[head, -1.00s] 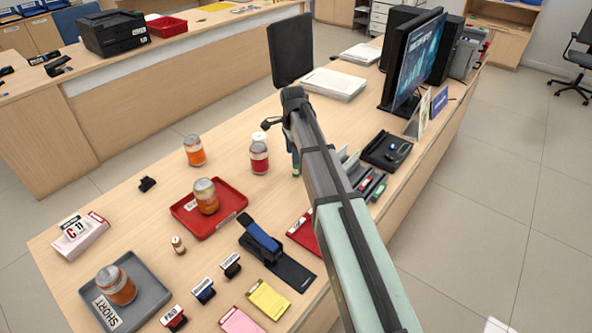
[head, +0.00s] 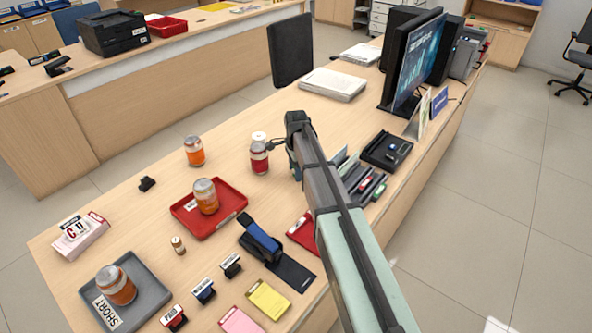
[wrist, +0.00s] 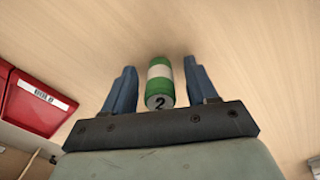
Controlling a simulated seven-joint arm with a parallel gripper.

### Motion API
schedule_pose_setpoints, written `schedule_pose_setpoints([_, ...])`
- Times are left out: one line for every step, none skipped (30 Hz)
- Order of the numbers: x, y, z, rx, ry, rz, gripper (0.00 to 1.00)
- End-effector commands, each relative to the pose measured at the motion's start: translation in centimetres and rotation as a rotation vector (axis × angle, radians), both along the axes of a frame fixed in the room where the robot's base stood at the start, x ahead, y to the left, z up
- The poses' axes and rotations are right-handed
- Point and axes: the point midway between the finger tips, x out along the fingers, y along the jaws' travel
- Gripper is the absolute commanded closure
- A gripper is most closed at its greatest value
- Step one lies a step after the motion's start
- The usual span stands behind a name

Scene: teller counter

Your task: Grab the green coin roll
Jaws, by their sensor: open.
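The green coin roll (wrist: 161,88), with a white band and a "2" on its end, lies on the wood counter in the wrist view. My gripper (wrist: 160,68) is open, with its two blue fingers one on each side of the roll. A small gap shows between the roll and each finger. In the head view my wrist and arm hide the roll and the fingertips.
Jars with red (head: 259,158) and orange (head: 194,151) contents stand left of my wrist. A red tray (head: 226,222) with a jar, a grey tray (head: 150,290) and stamps lie nearer. A dark organiser (head: 362,188) is close on the right.

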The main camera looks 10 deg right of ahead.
Motion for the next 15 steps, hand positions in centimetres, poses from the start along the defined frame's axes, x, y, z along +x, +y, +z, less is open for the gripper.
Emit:
schedule_pose_setpoints([0.01, 0.01, -0.03, 0.000, 0.000, 0.000, 0.43])
schedule_pose_setpoints([0.01, 0.00, -0.02, 0.000, -0.001, 0.000, 0.43])
schedule_pose_setpoints([0.01, 0.01, 0.00, 0.000, -0.001, 0.000, 0.43])
schedule_pose_setpoints([0.01, 0.01, 0.00, 0.000, -0.001, 0.000, 0.43])
schedule_pose_setpoints([0.01, 0.01, 0.01, 0.000, -0.001, 0.000, 0.43])
schedule_pose_setpoints([0.01, 0.01, 0.01, 0.000, -0.001, 0.000, 0.45])
schedule_pose_setpoints([0.01, 0.01, 0.01, 0.000, -0.001, 0.000, 0.48])
schedule_pose_setpoints([0.01, 0.01, 0.02, 0.000, -0.001, 0.000, 0.51])
schedule_pose_setpoints([0.01, 0.01, 0.02, 0.000, -0.001, 0.000, 0.55])
schedule_pose_setpoints([0.01, 0.01, 0.02, 0.000, -0.001, 0.000, 0.58])
schedule_pose_setpoints([0.01, 0.01, 0.02, 0.000, -0.001, 0.000, 0.61])
schedule_pose_setpoints([0.02, 0.01, 0.02, 0.000, -0.001, 0.000, 0.65])
schedule_pose_setpoints([0.02, 0.01, 0.02, 0.000, 0.000, 0.000, 0.67])
schedule_pose_setpoints([0.02, 0.01, 0.03, 0.000, 0.000, 0.000, 0.70])
schedule_pose_setpoints([0.02, 0.01, 0.03, 0.000, 0.000, 0.000, 0.74])
